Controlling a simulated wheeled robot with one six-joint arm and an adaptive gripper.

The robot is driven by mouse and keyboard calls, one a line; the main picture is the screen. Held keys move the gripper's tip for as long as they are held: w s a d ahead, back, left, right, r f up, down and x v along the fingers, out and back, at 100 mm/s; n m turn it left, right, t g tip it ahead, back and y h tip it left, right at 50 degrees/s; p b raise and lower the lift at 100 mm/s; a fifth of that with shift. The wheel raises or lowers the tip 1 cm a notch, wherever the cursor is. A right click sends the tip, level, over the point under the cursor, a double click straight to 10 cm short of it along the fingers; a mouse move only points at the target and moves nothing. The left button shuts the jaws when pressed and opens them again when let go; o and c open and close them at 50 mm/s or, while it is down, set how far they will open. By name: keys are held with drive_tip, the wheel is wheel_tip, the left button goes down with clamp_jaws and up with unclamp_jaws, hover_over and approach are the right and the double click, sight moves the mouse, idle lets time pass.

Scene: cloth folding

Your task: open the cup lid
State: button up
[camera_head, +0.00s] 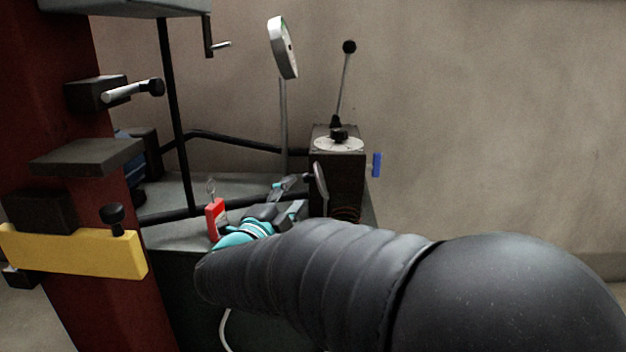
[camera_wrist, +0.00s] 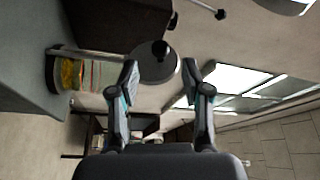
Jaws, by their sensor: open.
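The cup (camera_wrist: 88,76) shows in the wrist view, which is turned sideways. It is clear with yellow and striped parts and stands on the grey table; the gripper hides much of it in the head view. A round grey lid (camera_wrist: 150,68) with a black knob stands tilted up above the cup, its knobbed face towards my gripper. The lid also shows edge-on in the head view (camera_head: 321,182). My gripper (camera_wrist: 162,84) is open and empty, and its fingers span the lid's area in the wrist view. I cannot tell whether they touch it.
A dark box with a lever (camera_head: 336,158) stands behind the cup. A red padlock-like item (camera_head: 216,220) sits left of my gripper. A round-headed stand (camera_head: 283,48) rises behind. A red post (camera_head: 60,150) with a yellow bar (camera_head: 72,252) borders the left. Open space lies right.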

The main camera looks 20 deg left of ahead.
sight(306, 178)
drive_tip(key=w, duration=0.4)
drive_tip(key=w+d, duration=0.1)
drive_tip(key=w, duration=0.2)
drive_tip(key=shift+w+r, duration=0.1)
drive_tip(key=shift+r, duration=0.3)
clamp_jaws()
